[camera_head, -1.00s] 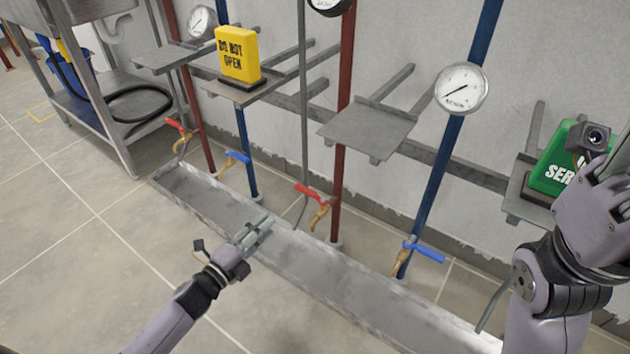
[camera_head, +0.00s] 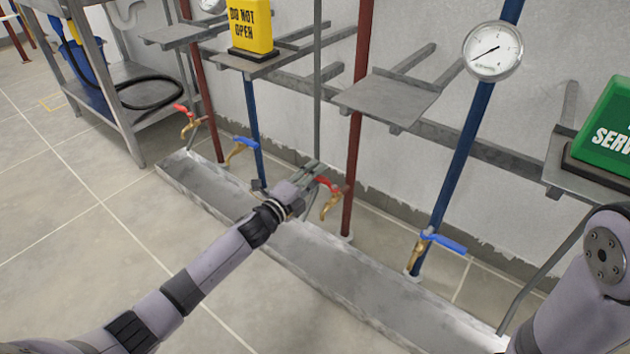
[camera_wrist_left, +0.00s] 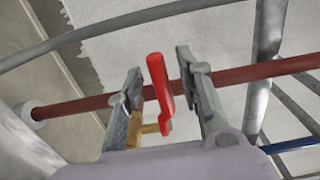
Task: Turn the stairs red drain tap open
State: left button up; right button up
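The middle red tap (camera_head: 331,202) has a red lever and a brass body, on a red pipe above the metal trough (camera_head: 370,285). My left gripper (camera_head: 311,172) is at its lever, reaching in from the left. In the left wrist view the red lever (camera_wrist_left: 160,85) stands between the two spread fingers, with a visible gap on the right side. The left gripper is open. Another red tap (camera_head: 186,121) is farther left on another red pipe. I cannot tell from the frames which one is the stairs tap. My right gripper is outside the view.
Blue taps (camera_head: 240,149) and (camera_head: 440,243) hang on blue pipes on either side. A thin grey pipe (camera_head: 317,90) rises close to the left gripper. A yellow sign (camera_head: 250,25) and a green sign (camera_head: 608,125) stand on wall shelves. The floor in front is clear.

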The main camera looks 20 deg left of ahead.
pick_arm(q)
jog(key=shift+w+d, duration=0.1)
jog(key=shift+w, duration=0.05)
grip_shut()
dwell(0.4)
dwell(0.5)
